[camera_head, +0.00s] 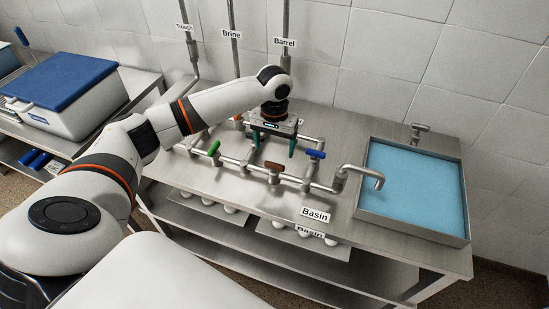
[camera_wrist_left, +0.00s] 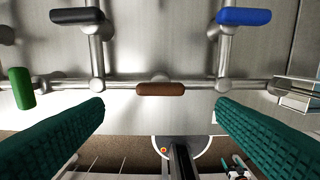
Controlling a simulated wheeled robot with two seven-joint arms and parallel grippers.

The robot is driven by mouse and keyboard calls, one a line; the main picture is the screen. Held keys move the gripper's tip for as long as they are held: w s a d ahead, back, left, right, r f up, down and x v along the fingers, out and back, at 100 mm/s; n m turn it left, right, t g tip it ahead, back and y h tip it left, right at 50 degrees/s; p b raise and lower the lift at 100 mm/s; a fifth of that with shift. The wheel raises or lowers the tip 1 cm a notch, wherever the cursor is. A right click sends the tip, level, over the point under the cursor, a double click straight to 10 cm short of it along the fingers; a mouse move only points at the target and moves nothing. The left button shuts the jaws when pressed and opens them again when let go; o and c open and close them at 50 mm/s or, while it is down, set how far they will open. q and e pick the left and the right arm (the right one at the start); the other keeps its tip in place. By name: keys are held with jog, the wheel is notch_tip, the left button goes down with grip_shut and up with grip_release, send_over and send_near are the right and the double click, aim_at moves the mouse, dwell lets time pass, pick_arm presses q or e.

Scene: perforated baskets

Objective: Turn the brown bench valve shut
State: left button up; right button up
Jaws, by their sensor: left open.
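The brown bench valve (camera_head: 274,167) sits on the front pipe of the metal pipework on the bench. In the left wrist view its brown handle (camera_wrist_left: 160,89) lies lengthwise along the pipe, centred between the fingers. My left gripper (camera_head: 274,150) is open and points down above the pipework, just behind the brown handle in the head view. In the left wrist view the teal fingers of the left gripper (camera_wrist_left: 160,120) are wide apart, one on each side, with nothing between them gripped. My right gripper is not in view.
Nearby handles are green (camera_head: 214,148), blue (camera_head: 316,154) and black (camera_wrist_left: 77,15). A curved spout (camera_head: 362,174) reaches over the blue water basin (camera_head: 366,206) at right. Upright pipes with labels stand along the wall. A blue-lidded box (camera_head: 75,117) is at left. The bench front is clear.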

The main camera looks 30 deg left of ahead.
aim_at(274, 164)
pick_arm(q)
notch_tip(274, 164, down, 7)
jog(key=shift+p, duration=0.65)
jog(key=c, duration=1)
jog(key=shift+r, duration=0.1)
